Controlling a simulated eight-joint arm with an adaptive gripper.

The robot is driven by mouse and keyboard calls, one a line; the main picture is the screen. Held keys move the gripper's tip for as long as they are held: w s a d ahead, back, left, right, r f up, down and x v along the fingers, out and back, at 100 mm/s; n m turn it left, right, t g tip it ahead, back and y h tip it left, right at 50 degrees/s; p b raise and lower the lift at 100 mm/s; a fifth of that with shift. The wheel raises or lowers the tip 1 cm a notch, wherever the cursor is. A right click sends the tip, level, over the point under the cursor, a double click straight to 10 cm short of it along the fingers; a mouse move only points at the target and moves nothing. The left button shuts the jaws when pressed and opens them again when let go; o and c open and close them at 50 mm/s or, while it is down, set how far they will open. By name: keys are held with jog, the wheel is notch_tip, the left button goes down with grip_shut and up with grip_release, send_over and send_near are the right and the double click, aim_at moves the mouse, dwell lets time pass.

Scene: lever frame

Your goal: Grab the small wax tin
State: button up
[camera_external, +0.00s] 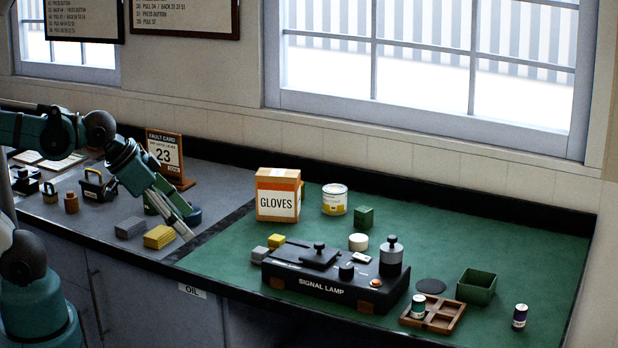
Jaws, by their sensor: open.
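A small round cream tin (358,242) stands on the green mat, just behind the signal lamp box; it may be the wax tin, but I can read no label on it. A larger white and yellow tin (334,199) stands further back, beside the gloves box. My gripper (184,228) is open and points down at the left, over the grey bench near the mat's left edge. It is well to the left of both tins. A yellow sponge-like block (159,237) is close to its fingers; I cannot tell whether they touch.
The black signal lamp box (320,287), with knobs and a tall grey cylinder (391,257), fills the front middle. The gloves box (278,195) and a green block (364,217) stand behind. A wooden tray (445,317) and green bin (476,287) are right. The mat's back right is clear.

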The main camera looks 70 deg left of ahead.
jog(key=w+a+r+n+g+p, duration=0.2)
jog(key=w+a+r+n+p, duration=0.25)
jog(key=w+r, duration=0.6)
jog(key=n+g+p, duration=0.5)
jog(key=n+p, duration=0.6)
jog(key=p, duration=0.3)
send_over(334, 188)
notch_tip(334, 188, down, 16)
jog(key=shift+r, duration=0.1)
jog(key=shift+w+a+f, duration=0.1)
jog(key=shift+a+f, duration=0.05)
jog(key=shift+f, duration=0.2)
jog(key=shift+f, duration=0.15)
